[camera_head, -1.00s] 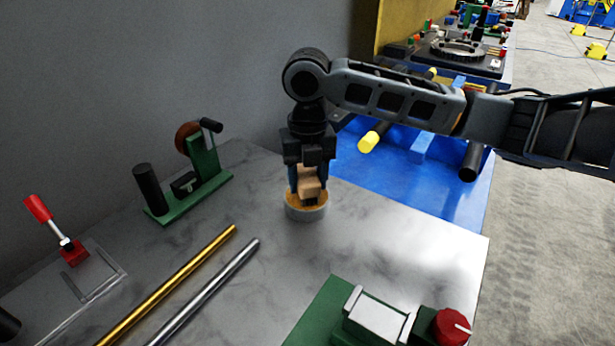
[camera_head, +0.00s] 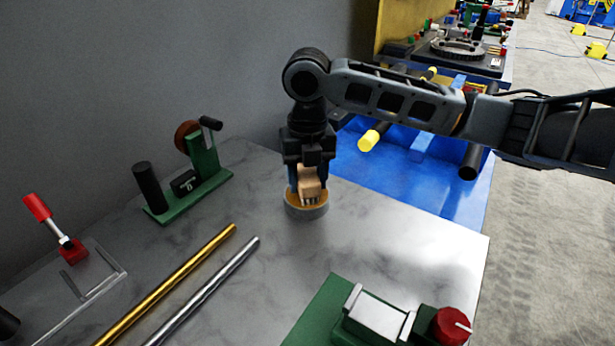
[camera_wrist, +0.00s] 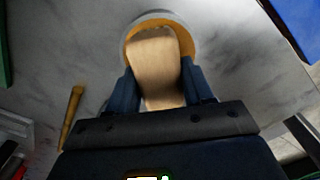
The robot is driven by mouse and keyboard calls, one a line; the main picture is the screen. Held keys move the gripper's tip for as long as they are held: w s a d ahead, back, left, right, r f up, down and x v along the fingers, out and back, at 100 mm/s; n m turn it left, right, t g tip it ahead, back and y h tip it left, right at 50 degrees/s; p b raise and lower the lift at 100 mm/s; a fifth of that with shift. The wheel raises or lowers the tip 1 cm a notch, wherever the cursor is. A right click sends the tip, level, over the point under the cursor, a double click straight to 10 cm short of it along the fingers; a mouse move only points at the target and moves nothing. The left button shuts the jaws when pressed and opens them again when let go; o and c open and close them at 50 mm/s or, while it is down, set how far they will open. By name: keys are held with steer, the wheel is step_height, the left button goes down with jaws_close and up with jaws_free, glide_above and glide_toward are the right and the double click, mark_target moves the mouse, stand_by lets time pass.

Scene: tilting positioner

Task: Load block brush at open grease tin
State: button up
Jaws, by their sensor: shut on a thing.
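My gripper (camera_head: 308,182) points down over the open grease tin and is shut on the wooden block brush (camera_head: 309,187). The brush's pale wooden body also fills the middle of the wrist view (camera_wrist: 155,65), between my two blue fingers. The grease tin (camera_head: 306,211) is a short round grey tin with amber grease inside, standing on the grey table. The brush's bristle end is at the grease within the rim; I cannot tell how deep it sits. In the wrist view, the tin's rim (camera_wrist: 160,17) shows behind the brush.
A green fixture with a black post (camera_head: 148,187) stands left. A brass rod (camera_head: 170,284) and a steel rod (camera_head: 207,290) lie in front. A red-handled clamp (camera_head: 55,228) is far left. A green unit with a red knob (camera_head: 452,326) is front right. A blue surface (camera_head: 400,180) lies behind right.

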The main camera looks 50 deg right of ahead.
mark_target(308, 174)
stand_by(0.4)
steer(key=shift+r+p, duration=2.55)
steer(key=shift+r, duration=0.95)
